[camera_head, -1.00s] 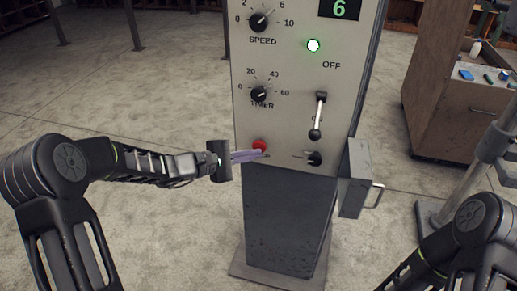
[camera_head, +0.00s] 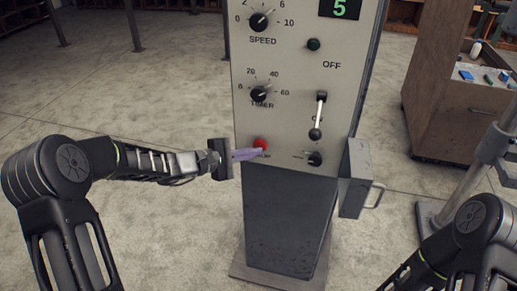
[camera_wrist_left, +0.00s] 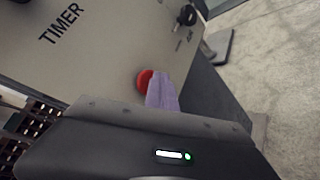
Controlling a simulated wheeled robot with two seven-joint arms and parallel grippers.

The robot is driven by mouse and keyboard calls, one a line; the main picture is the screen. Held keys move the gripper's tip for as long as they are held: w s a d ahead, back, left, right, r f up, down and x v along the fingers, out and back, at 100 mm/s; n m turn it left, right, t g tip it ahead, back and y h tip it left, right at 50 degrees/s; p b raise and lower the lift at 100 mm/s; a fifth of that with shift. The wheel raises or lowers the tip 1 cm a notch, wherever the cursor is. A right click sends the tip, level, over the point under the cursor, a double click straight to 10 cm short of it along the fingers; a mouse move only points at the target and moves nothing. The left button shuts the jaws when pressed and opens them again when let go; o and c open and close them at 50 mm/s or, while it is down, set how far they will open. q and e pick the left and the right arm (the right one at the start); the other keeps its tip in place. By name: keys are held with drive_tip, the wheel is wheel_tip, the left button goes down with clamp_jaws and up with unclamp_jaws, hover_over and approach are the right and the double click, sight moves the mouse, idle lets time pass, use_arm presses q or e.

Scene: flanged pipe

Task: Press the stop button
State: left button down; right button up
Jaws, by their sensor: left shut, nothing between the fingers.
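The red stop button (camera_head: 260,143) is low on the left of the control panel (camera_head: 290,60), below the TIMER knob. My left gripper (camera_head: 262,152) is shut and empty, its purple fingers pointing at the panel just below the button. In the left wrist view the button (camera_wrist_left: 145,80) is partly hidden behind the finger tips (camera_wrist_left: 163,85); whether they touch it I cannot tell.
A SPEED knob (camera_head: 259,21), a TIMER knob (camera_head: 259,93), a lever (camera_head: 318,115) and a small black knob (camera_head: 314,159) are on the panel. A grey box with a handle (camera_head: 357,180) juts from its right side. A wooden cabinet (camera_head: 450,110) stands at right.

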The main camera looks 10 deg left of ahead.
use_arm(q)
drive_tip(key=shift+s+a+b, duration=0.1)
drive_tip(key=shift+s+b, duration=0.4)
drive_tip(key=shift+s, duration=0.5)
drive_tip(key=shift+s, duration=0.1)
drive_tip(key=s+b, duration=0.1)
drive_tip(key=s, duration=0.3)
drive_tip(key=shift+s+a+b, duration=0.15)
drive_tip(key=shift+s+b, duration=0.2)
drive_tip(key=shift+s, duration=0.05)
